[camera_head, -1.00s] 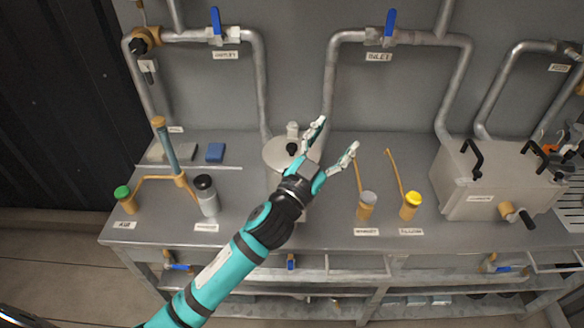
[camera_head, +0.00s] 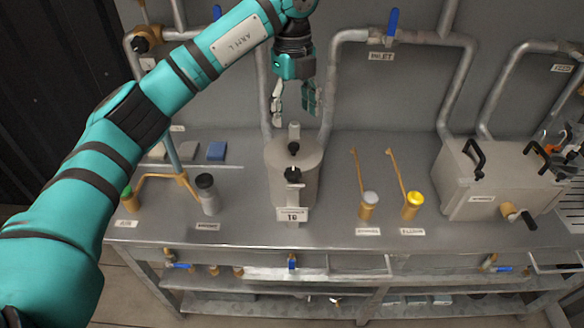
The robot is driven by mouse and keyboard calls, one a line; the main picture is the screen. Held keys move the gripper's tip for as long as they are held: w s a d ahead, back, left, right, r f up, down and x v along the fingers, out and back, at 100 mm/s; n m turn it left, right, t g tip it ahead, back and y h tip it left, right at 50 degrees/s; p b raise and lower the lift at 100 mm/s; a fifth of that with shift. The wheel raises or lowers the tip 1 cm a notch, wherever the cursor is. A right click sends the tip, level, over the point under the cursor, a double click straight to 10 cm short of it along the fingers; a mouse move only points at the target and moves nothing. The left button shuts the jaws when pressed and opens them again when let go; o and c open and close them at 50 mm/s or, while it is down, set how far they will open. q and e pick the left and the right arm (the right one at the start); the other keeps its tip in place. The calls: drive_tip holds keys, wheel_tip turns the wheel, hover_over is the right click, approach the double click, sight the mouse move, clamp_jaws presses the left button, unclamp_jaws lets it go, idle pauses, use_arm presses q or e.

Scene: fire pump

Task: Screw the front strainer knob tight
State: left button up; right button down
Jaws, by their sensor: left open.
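The strainer is a grey cylindrical vessel (camera_head: 308,185) near the middle of the bench. A black front knob (camera_head: 292,174) shows on its near side, above a white tag reading 10. A second black knob (camera_head: 293,148) is farther back on its top, with a light grey post (camera_head: 294,131) behind it. My left gripper (camera_head: 296,108) points down with its two fingers apart and nothing between them. In the picture it is above the post, apart from both knobs. How tight the front knob is cannot be told. My right gripper is out of view.
Left of the vessel stand a black-capped bottle (camera_head: 207,195) and a blue block (camera_head: 216,151). To the right are a grey-capped fitting (camera_head: 368,204), a yellow-capped one (camera_head: 412,205) and a large grey box (camera_head: 490,185). Pipes line the back wall. The bench front is mostly clear.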

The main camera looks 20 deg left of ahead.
sight(293, 171)
use_arm(q)
wheel_tip(293, 171, down, 17)
drive_tip(key=p, duration=0.5)
drive_tip(key=shift+a+f, duration=0.1)
drive_tip(key=shift+a, duration=0.05)
drive_tip(key=shift+c, duration=0.5)
